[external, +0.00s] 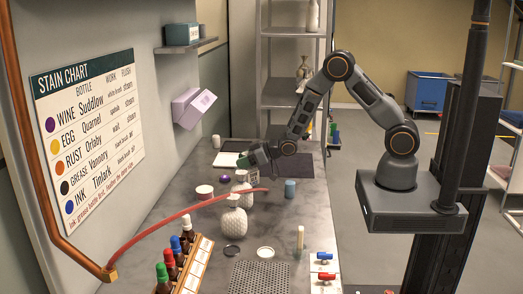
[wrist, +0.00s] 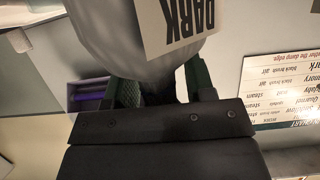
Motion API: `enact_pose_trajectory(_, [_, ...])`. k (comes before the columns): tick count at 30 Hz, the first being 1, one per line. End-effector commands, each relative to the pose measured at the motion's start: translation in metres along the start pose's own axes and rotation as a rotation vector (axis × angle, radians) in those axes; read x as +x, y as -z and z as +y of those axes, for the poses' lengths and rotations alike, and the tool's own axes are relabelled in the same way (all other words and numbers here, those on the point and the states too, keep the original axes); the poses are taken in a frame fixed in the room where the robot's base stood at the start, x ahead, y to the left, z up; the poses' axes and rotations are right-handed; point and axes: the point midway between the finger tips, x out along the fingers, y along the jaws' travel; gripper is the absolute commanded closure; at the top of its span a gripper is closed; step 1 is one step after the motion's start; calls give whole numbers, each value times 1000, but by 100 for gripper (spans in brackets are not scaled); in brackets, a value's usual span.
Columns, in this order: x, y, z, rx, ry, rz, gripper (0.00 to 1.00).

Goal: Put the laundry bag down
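My gripper (external: 258,156) is over the far part of the grey counter (external: 205,166), to the left of my forearm. In the wrist view, its two green fingers (wrist: 160,88) stand on either side of a grey laundry bag (wrist: 110,40) and are shut on it. The bag carries a pale tag (wrist: 180,28) with the upside-down word DARK. A small pale tag shows just below the gripper in the external view. The bag's lower end is out of frame in the wrist view, and I cannot tell whether it touches the counter.
A red hose (external: 180,214) arcs across the counter.

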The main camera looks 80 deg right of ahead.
Motion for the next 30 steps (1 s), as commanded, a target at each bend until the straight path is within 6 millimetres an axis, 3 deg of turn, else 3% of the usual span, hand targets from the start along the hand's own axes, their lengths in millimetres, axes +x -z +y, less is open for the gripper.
enact_pose_trajectory(11, [-6,3,0,0,-1,0,51])
enact_pose_trajectory(24, [-87,3,1,0,-2,2,51])
enact_pose_trajectory(30, [-111,3,1,0,-1,1,51])
